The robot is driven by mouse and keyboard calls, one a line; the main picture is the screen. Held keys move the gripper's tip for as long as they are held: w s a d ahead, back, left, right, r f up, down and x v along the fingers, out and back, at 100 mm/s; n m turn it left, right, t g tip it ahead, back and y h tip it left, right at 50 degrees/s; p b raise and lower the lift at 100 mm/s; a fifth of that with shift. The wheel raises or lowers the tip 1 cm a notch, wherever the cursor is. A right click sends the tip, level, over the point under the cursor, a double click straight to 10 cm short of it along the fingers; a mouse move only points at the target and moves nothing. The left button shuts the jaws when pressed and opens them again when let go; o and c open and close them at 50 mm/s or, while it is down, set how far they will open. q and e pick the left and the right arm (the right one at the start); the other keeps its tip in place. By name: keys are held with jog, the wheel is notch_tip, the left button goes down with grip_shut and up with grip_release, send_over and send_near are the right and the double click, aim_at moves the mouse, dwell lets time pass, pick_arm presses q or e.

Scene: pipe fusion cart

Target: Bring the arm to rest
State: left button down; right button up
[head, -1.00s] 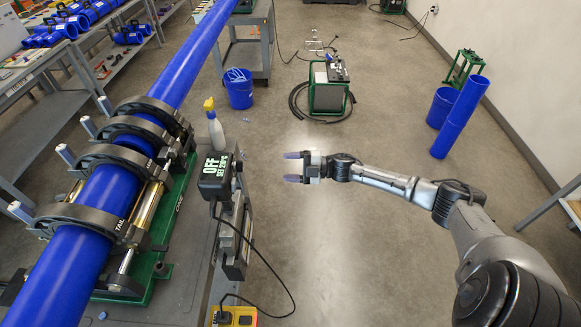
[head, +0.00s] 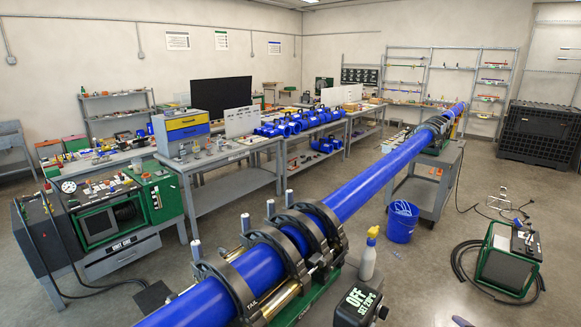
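My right gripper (head: 472,306) shows only by its pale violet fingertips at the bottom edge of the head view, at lower right. The tips stand apart with nothing visible between them. They are in front of the green-framed unit on the floor, and the rest of that arm is out of the frame or hard to make out. My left gripper and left arm are not in view.
The blue pipe (head: 377,182) runs through black clamps (head: 222,287) across the middle. The heater box (head: 357,304) and spray bottle (head: 368,256) are beside it. A blue bucket (head: 401,223) and the green-framed unit (head: 507,262) stand on the floor. Open floor lies between them.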

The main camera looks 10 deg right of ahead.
jog(key=s+a+f+m+g+h, duration=0.1)
jog(key=s+a+m+g, duration=0.35)
jog(key=s+a, duration=0.75)
jog(key=s+a+f+m+g+h, duration=0.1)
jog(key=s+a+m+g, duration=0.35)
jog(key=s+a, duration=0.75)
jog(key=s+a+f+m+g+y, duration=0.2)
jog(key=s+a+f, duration=0.3)
jog(key=s+a, duration=0.4)
notch_tip(320, 180, up, 16)
jog(key=p, duration=1.6)
jog(key=shift+a, duration=0.35)
jog(key=shift+f, duration=0.1)
